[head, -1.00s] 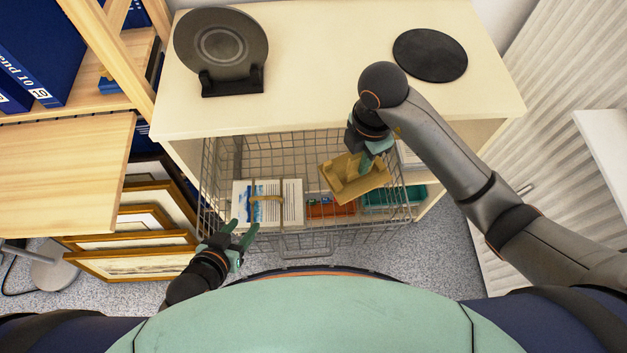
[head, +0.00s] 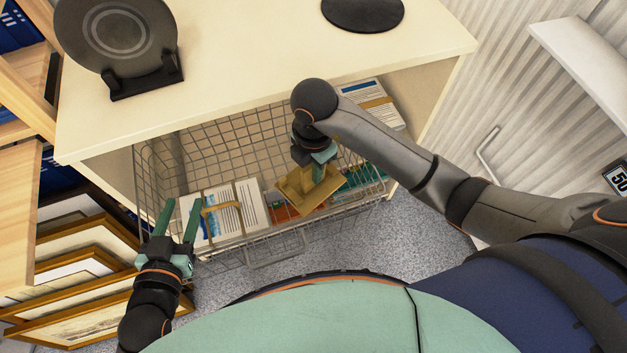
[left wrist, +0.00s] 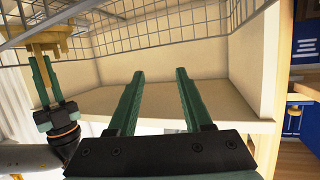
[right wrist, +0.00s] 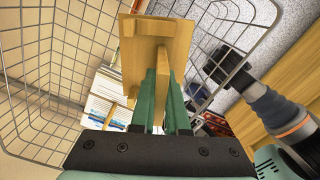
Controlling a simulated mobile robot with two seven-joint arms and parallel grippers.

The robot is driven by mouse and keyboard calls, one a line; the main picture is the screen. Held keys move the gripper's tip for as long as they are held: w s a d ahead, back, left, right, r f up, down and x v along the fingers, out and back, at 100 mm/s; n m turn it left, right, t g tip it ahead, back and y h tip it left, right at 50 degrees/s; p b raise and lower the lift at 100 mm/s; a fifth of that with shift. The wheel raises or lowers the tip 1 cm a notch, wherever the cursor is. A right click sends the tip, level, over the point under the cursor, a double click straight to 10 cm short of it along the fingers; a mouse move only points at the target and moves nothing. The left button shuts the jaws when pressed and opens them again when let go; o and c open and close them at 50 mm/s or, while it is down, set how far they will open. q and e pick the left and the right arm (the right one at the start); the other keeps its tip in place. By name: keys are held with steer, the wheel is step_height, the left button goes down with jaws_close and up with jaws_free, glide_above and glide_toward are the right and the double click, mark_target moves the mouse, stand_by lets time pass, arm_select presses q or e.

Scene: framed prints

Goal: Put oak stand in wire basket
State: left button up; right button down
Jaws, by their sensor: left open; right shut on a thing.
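The oak stand (head: 304,190) is a light wooden plate with an upright piece. My right gripper (head: 318,165) is shut on it and holds it over the right part of the wire basket. In the right wrist view the stand (right wrist: 150,58) sits between the fingers (right wrist: 160,100). The wire basket (head: 205,150) is pulled out below the cabinet top; its mesh also shows in the left wrist view (left wrist: 150,38). My left gripper (head: 178,222) is open and empty at the basket's front left corner. Whether the stand touches the items below it is unclear.
In the basket lie a strapped paper bundle (head: 228,210), an orange-red item (head: 281,212) and a green item (head: 362,177). On the cabinet top (head: 240,75) stand a dark plate on a black stand (head: 118,40) and a black disc (head: 362,12). Framed prints (head: 70,285) lean at left.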

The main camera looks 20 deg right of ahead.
mark_target(313, 184)
step_height(313, 184, down, 6)
steer(key=shift+r+b, duration=0.15)
steer(key=shift+b, duration=0.65)
step_height(313, 184, down, 5)
steer(key=shift+r+b, duration=0.2)
steer(key=shift+b, duration=0.5)
steer(key=shift+w+f, duration=0.1)
steer(key=shift+w, duration=0.05)
steer(key=w+d+b, duration=0.1)
steer(key=w+d, duration=0.1)
steer(key=shift+w, duration=0.4)
steer(key=shift+w+d+f+b, duration=0.1)
steer(key=shift+d+f+b, duration=0.05)
steer(key=shift+f+b, duration=0.3)
steer(key=shift+f, duration=0.1)
arm_select(q)
steer(key=s+r+m+t+h, duration=0.1)
steer(key=r+m+t+h, duration=0.1)
steer(key=r, duration=0.6)
steer(key=s+d+r+m+t+h, duration=0.1)
steer(key=s+r+m+t+h, duration=0.1)
steer(key=r, duration=0.7)
steer(key=s+d+r+m+t+h, duration=0.1)
steer(key=s+r+m+t+h, duration=0.1)
steer(key=r+m+t+h, duration=0.2)
step_height(313, 184, up, 5)
steer(key=m+h, duration=0.1)
steer(key=h, duration=0.2)
steer(key=shift+s+r, duration=0.2)
